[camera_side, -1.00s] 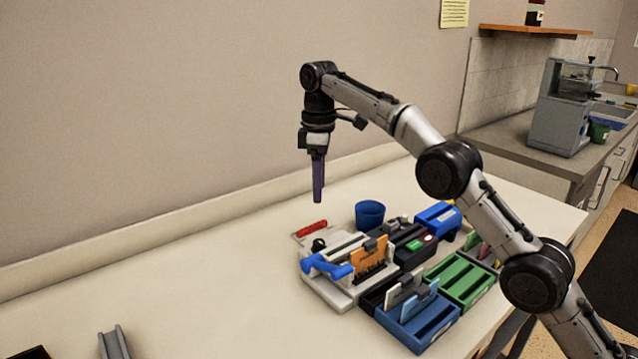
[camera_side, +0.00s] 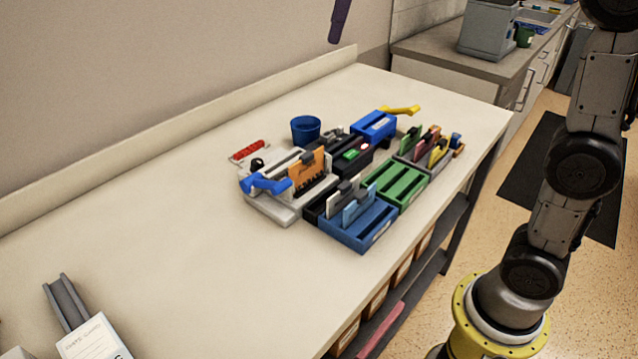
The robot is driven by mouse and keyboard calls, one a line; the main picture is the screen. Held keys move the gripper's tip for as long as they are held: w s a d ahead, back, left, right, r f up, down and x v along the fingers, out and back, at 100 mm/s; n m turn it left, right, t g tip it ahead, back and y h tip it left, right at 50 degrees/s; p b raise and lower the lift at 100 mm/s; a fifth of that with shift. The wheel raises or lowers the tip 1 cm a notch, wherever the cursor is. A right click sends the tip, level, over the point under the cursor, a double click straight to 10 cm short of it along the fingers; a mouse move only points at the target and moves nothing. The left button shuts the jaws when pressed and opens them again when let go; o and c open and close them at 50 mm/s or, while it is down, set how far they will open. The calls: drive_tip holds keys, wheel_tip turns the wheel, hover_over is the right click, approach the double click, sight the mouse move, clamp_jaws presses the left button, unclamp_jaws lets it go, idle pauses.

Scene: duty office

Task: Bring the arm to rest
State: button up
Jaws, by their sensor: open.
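My gripper (camera_side: 339,22) shows only in part at the top edge of the side view, as dark purple fingers pointing down. It is above and behind the table, well clear of everything on it, and nothing shows between or below the fingers. The rest of the gripper is cut off by the frame's top edge. My arm stands at the right side of the picture, with its upper part out of the frame.
Blue, green, grey and black card trays (camera_side: 358,235) crowd the table's middle. A white device with a blue handle (camera_side: 266,184), a blue cup (camera_side: 305,130) and a yellow object (camera_side: 401,110) are near. A grey rail (camera_side: 64,300) lies front left.

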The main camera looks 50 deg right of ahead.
drive_tip(key=s+f+m+t, duration=0.1)
drive_tip(key=s+f+m, duration=0.1)
drive_tip(key=s, duration=0.8)
drive_tip(key=s+f+m, duration=0.2)
drive_tip(key=s+f, duration=0.3)
drive_tip(key=f, duration=0.4)
drive_tip(key=s+d+f+m+t, duration=0.1)
drive_tip(key=s+f+m, duration=0.2)
drive_tip(key=s+f, duration=0.3)
wheel_tip(320, 180, down, 4)
drive_tip(key=shift+s+d+r, duration=0.2)
drive_tip(key=shift+s, duration=0.1)
drive_tip(key=shift+o, duration=0.2)
